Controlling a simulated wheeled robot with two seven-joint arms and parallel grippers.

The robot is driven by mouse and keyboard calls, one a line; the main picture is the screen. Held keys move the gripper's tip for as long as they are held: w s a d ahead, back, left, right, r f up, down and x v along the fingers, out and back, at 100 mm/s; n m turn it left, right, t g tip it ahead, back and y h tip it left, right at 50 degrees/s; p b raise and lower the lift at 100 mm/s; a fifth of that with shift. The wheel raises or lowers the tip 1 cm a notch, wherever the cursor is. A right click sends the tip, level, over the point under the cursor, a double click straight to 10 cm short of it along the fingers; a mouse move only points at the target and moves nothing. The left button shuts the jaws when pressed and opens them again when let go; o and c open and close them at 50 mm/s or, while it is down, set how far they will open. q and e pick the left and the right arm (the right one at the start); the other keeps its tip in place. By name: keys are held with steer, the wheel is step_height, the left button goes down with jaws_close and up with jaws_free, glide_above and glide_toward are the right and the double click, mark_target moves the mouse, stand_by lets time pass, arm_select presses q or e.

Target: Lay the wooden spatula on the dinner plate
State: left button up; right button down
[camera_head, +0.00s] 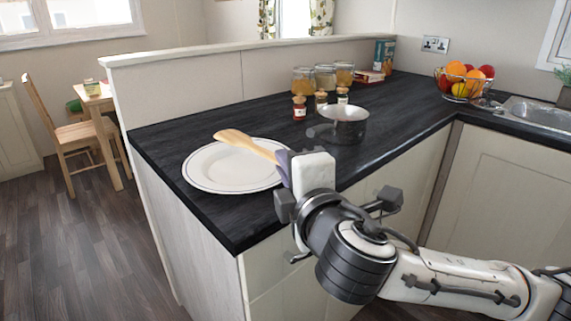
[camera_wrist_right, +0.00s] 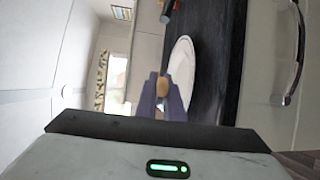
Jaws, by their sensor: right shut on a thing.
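The wooden spatula (camera_head: 248,144) is light wood, its broad end up and to the left over the dinner plate (camera_head: 211,173). The plate is white with a thin dark rim line and lies on the dark worktop. My right gripper (camera_head: 283,162) is shut on the spatula near the plate's right edge. In the right wrist view, the spatula (camera_wrist_right: 162,86) shows end-on between the purple fingers, and the plate (camera_wrist_right: 182,68) stands beyond them. I cannot tell whether the spatula touches the plate. My left gripper is not in view.
A metal saucepan (camera_head: 345,126) stands right of the plate, with small spice jars (camera_head: 299,108) and larger storage jars (camera_head: 303,80) behind. A fruit basket (camera_head: 464,82) and sink (camera_head: 530,110) are farther right. The worktop's left end is clear.

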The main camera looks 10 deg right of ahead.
steer(key=shift+f+b, duration=0.65)
steer(key=shift+f, duration=0.3)
steer(key=shift+f+b, duration=0.3)
steer(key=shift+f, duration=0.3)
steer(key=shift+f+b, duration=0.35)
steer(key=shift+f, duration=0.35)
steer(key=c, duration=1.8)
jaws_free()
steer(key=v, duration=1)
steer(key=shift+s+p, duration=0.15)
steer(key=shift+p, duration=0.25)
